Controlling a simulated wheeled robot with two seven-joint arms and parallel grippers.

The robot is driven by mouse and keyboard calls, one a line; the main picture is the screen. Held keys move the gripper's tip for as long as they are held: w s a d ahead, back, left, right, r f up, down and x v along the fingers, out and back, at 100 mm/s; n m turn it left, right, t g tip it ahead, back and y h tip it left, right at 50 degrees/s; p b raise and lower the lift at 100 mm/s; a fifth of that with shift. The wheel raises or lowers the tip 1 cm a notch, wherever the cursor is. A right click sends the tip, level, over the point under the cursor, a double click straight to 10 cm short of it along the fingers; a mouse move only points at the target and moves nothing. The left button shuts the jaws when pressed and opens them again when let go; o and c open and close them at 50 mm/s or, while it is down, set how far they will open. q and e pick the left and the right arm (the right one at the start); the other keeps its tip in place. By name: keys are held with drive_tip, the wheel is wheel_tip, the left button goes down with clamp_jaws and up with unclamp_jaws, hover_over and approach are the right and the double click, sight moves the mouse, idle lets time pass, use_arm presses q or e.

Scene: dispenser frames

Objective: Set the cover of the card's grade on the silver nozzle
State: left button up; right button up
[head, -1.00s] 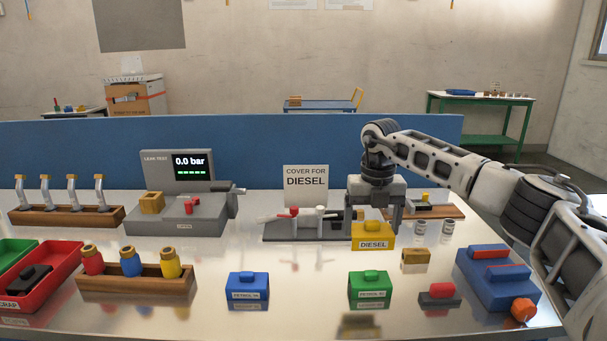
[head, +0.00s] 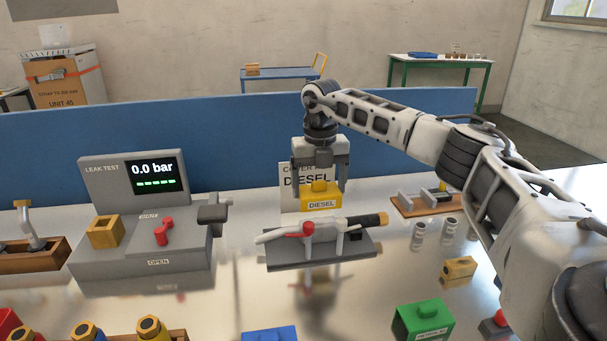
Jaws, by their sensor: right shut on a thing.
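My right gripper (head: 321,184) points down and is shut on the yellow cover (head: 320,205), which is labelled DIESEL. The cover appears level, in line with the middle of the silver nozzle (head: 330,228) and just above it in the picture. I cannot tell if they touch. The nozzle lies on its side on a dark grey stand (head: 355,252), spout to the left, with a red part and a dark, gold-tipped right end. The card (head: 288,203) behind reads COVER FOR DIESEL and is partly hidden by the gripper and cover. My left gripper is out of view.
A blue cover (head: 268,334) and a green cover (head: 423,320) sit at the front. The grey leak tester (head: 180,255) stands left, reading 0.0 bar. Small metal cylinders (head: 449,230) and a brass block (head: 460,267) lie right. Bare table lies before the stand.

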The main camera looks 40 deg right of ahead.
sight(319, 221)
drive_tip(key=shift+s+r, duration=0.15)
drive_tip(key=shift+s, duration=0.05)
drive_tip(key=shift+w+f+b, duration=0.1)
drive_tip(key=shift+f+b, duration=0.25)
drive_tip(key=shift+f, duration=0.3)
wheel_tip(319, 221, down, 2)
drive_tip(key=shift+f+b, duration=0.15)
drive_tip(key=shift+b, duration=0.35)
drive_tip(key=shift+f+b, duration=0.3)
drive_tip(key=shift+f, duration=0.55)
use_arm(q)
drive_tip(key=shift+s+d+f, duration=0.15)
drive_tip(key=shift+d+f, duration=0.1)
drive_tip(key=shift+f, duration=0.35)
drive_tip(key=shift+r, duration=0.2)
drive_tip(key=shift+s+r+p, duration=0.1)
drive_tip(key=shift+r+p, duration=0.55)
drive_tip(key=shift+p, duration=0.3)
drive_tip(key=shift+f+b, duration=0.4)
drive_tip(key=shift+b, duration=0.05)
use_arm(e)
drive_tip(key=shift+f, duration=1.1)
drive_tip(key=o, duration=0.9)
